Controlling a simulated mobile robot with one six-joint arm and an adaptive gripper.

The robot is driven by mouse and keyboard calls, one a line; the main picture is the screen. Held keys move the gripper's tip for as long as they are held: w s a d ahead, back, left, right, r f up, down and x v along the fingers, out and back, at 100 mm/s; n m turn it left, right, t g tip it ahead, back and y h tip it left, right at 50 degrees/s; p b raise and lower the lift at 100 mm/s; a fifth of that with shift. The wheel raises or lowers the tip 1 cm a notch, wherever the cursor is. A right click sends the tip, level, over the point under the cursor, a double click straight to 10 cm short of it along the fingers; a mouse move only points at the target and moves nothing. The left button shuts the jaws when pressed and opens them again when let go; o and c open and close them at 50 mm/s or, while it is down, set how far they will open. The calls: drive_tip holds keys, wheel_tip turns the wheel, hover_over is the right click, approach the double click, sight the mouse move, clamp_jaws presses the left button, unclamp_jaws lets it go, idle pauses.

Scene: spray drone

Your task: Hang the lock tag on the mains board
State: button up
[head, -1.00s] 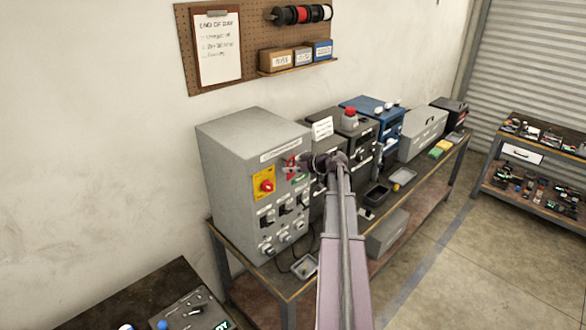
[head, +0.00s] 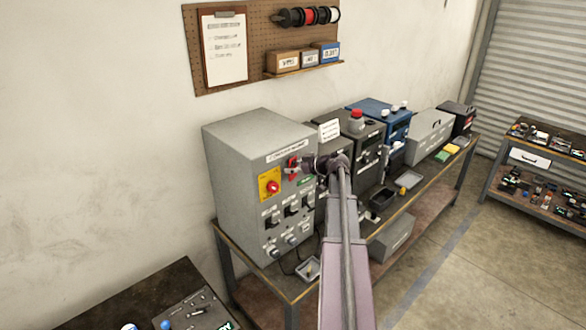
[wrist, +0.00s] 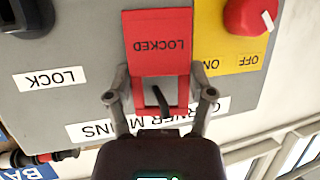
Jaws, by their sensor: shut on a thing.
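The red lock tag (wrist: 158,60), marked LOCKED, shows upside down in the wrist view. My gripper (wrist: 159,92) is shut on its framed end, with a finger at each side. A dark curved hook (wrist: 160,99) shows within the frame's opening; I cannot tell whether the frame rests on it. The tag is in front of the grey mains board (wrist: 60,112), beside the yellow switch plate (wrist: 222,55) with its red knob. In the head view the tag (head: 293,164) is small at the board's (head: 230,180) upper front, left of my gripper (head: 304,165).
Below the red knob (head: 272,187) are several black switches. A grey unit with a red button (head: 356,119) and a blue unit (head: 385,120) stand to the right on the bench. A small tray (head: 308,270) lies in front of the board.

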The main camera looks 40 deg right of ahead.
idle(0.3)
drive_tip(key=o, duration=0.8)
drive_tip(key=shift+w, duration=0.1)
drive_tip(key=shift+r, duration=0.1)
drive_tip(key=shift+s+r+p, duration=0.35)
drive_tip(key=shift+s+p, duration=0.15)
drive_tip(key=shift+s, duration=0.45)
drive_tip(key=s, duration=0.8)
drive_tip(key=shift+s+d+f+m+t+h+b, duration=0.1)
drive_tip(key=shift+s+d+f+m+h+b, duration=0.4)
drive_tip(key=shift+s+d+f+b, duration=1.9)
drive_tip(key=shift+s+d+f+m+t+h+b, duration=0.1)
drive_tip(key=shift+s+d+f+m+h+b, duration=0.4)
drive_tip(key=shift+s+d+f+b, duration=1.85)
drive_tip(key=shift+s+d+f+m+t+h+b, duration=0.1)
drive_tip(key=shift+s+d+f+m+h+b, duration=0.4)
drive_tip(key=shift+s+d+f+b, duration=1.85)
drive_tip(key=shift+w+d+r, duration=0.25)
drive_tip(key=shift+w+d, duration=0.15)
drive_tip(key=shift+w, duration=0.15)
